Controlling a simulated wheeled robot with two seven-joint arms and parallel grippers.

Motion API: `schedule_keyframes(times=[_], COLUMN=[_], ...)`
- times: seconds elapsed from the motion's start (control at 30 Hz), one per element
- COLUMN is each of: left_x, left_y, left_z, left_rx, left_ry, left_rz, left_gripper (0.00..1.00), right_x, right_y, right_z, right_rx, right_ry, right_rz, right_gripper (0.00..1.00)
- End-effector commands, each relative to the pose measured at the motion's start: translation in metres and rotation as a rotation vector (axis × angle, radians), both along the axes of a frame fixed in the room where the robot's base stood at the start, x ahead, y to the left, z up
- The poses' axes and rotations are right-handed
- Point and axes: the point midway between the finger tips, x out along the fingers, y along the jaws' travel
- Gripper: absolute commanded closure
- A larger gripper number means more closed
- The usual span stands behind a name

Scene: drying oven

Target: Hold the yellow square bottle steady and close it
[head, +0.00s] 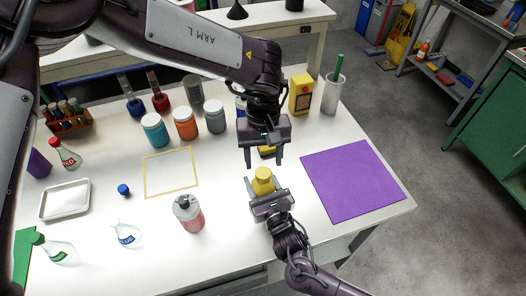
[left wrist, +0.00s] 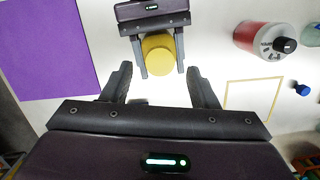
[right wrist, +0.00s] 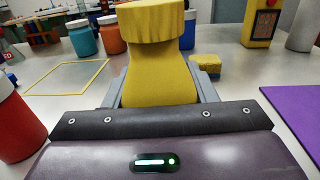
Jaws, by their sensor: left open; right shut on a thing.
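The yellow bottle (head: 263,184) stands upright near the front of the table. A wide yellow top that looks like its cap (right wrist: 155,20) sits on its neck; I cannot tell how tightly. My right gripper (head: 267,197) is shut on the bottle's body, with one finger on each side in the right wrist view (right wrist: 160,92). My left gripper (head: 263,160) is open and empty, pointing down above and behind the bottle. In the left wrist view, the round yellow top (left wrist: 157,55) lies beyond the open left fingers (left wrist: 158,85), apart from them.
A yellow sponge-like block (right wrist: 205,67) lies behind the bottle. A purple mat (head: 352,180) lies to the right. A red bottle with a grey top (head: 188,214), a yellow square outline (head: 148,178) and a blue cap (head: 123,190) are to the left. Several jars stand at the back.

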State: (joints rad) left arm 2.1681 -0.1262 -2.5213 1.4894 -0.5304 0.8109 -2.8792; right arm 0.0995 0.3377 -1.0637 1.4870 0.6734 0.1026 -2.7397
Motion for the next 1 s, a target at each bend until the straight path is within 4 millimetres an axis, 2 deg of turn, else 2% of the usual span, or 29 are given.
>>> schedule_keyframes(times=[0.17,1.0], left_x=[-0.002,-0.005], left_y=[-0.006,-0.024], left_z=[-0.002,0.002], left_rx=[0.034,0.246], left_ry=[-0.005,0.037], left_rz=[0.323,2.365], left_gripper=[0.46,0.46], right_x=[0.0,0.0], right_y=[0.0,0.0], right_z=[0.0,0.0], right_rx=[0.0,0.0], right_ry=[0.0,0.0], right_rz=[0.0,0.0], right_gripper=[1.0,1.0])
